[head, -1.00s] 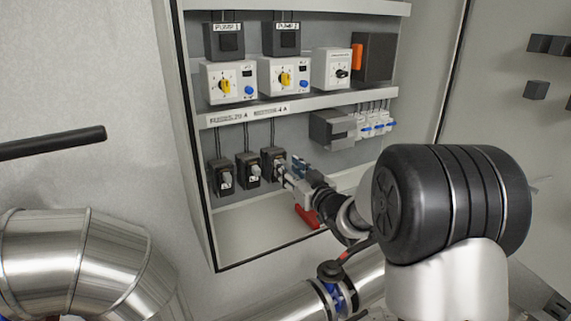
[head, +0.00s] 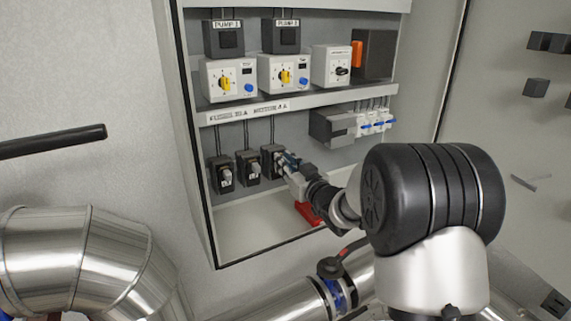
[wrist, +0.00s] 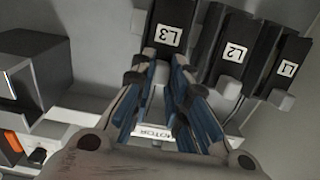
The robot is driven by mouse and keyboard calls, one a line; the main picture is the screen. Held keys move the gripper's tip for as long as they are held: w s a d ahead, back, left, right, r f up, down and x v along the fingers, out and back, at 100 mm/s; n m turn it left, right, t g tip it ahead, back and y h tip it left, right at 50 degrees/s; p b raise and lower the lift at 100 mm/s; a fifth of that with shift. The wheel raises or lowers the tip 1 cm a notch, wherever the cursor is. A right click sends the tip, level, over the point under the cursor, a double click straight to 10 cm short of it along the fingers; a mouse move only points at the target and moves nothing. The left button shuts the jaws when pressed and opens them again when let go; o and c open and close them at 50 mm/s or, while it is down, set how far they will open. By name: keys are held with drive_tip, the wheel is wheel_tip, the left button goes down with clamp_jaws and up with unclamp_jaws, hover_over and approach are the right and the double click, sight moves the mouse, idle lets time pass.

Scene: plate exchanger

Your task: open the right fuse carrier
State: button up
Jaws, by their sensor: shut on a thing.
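Three black fuse carriers sit in a row low in the cabinet. The right fuse carrier (head: 268,157) is labelled L3 in the wrist view (wrist: 165,33), where the row appears reversed. The middle carrier (head: 247,166) is L2 and the left carrier (head: 221,174) is L1; each has a grey grip. My gripper (head: 284,159) is at the front of the right carrier. In the wrist view its blue-padded fingers (wrist: 166,66) are shut on that carrier's grip, which they mostly hide. The right carrier looks seated in line with the others.
Above the carriers runs a labelled shelf edge (head: 245,112) with pump switches over it. A grey block (head: 331,128) and small white breakers (head: 372,123) are to the right. A red object (head: 307,212) lies on the cabinet floor. The floor's left part is clear.

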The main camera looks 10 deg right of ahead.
clamp_jaws()
drive_tip(key=s+f+t+b, duration=0.1)
drive_tip(key=t+b, duration=0.1)
drive_tip(key=b, duration=0.7)
drive_tip(key=s+f+t+y+b, duration=0.1)
drive_tip(key=t+b, duration=0.1)
drive_tip(key=b, duration=0.7)
drive_tip(key=shift+s+d+f, duration=0.15)
drive_tip(key=shift+d+f, duration=0.2)
drive_tip(key=shift+b, duration=0.35)
drive_tip(key=shift+r, duration=0.1)
drive_tip(key=o, duration=0.7)
unclamp_jaws()
drive_tip(key=shift+o, duration=0.2)
drive_tip(key=shift+s, duration=0.1)
